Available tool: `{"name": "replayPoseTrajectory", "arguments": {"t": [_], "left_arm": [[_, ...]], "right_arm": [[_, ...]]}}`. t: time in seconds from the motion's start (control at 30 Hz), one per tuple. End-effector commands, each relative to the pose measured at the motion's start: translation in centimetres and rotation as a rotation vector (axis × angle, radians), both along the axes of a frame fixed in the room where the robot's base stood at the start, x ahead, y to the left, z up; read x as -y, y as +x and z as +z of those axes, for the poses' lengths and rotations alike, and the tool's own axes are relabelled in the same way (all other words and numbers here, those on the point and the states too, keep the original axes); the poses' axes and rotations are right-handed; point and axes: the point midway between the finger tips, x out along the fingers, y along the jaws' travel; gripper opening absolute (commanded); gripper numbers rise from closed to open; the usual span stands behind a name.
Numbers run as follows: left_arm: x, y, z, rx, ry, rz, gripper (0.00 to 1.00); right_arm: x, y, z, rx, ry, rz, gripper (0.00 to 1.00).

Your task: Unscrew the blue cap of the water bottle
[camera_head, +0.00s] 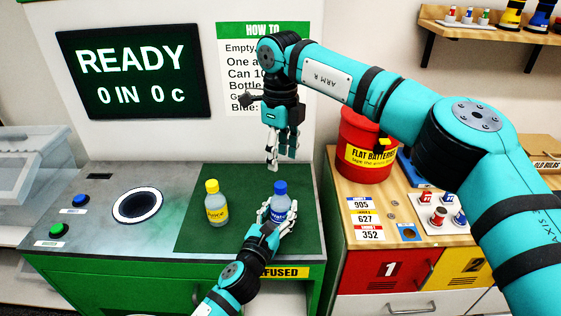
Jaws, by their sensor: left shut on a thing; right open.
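The water bottle (279,211) stands upright on the dark green mat (240,182), with its blue cap (280,187) on top. My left gripper (279,216) is shut on the water bottle, around its body from the front. The lower part of the bottle is hidden by the gripper. My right gripper (272,164) points down from above, behind and slightly left of the blue cap. It is open, empty and apart from the bottle.
A bottle with a yellow cap (215,204) stands left of the water bottle. Further left is a round hole (138,206) with green and blue buttons. A red bin (366,147) stands on the wooden cabinet at right. A wall screen (134,74) reads READY.

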Motion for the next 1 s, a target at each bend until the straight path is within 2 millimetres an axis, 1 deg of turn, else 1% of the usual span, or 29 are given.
{"name": "replayPoseTrajectory", "arguments": {"t": [0.03, 0.1, 0.7, 0.8, 0.9, 1.0], "left_arm": [[0.00, 0.00, 0.01, 0.000, 0.000, 0.000, 0.00], [-0.01, 0.00, 0.01, 0.000, 0.000, 0.000, 0.00], [0.00, 0.01, 0.01, 0.000, 0.000, 0.000, 0.00], [0.00, 0.01, 0.02, 0.000, 0.000, 0.000, 0.00], [0.00, 0.00, 0.01, 0.000, 0.000, 0.000, 0.00], [0.00, 0.00, 0.01, 0.000, 0.000, 0.000, 0.00]], "right_arm": [[-0.04, -0.02, -0.03, -0.001, 0.001, -0.125, 0.46], [-0.05, -0.02, -0.03, -0.001, 0.001, -0.311, 0.46], [-0.06, -0.04, -0.04, 0.000, -0.001, -1.899, 0.46], [-0.05, -0.05, -0.06, -0.001, -0.002, -2.136, 0.46], [-0.03, -0.04, -0.04, 0.001, -0.002, -2.330, 0.46], [-0.02, -0.02, -0.04, 0.001, -0.001, -2.469, 0.46]]}}
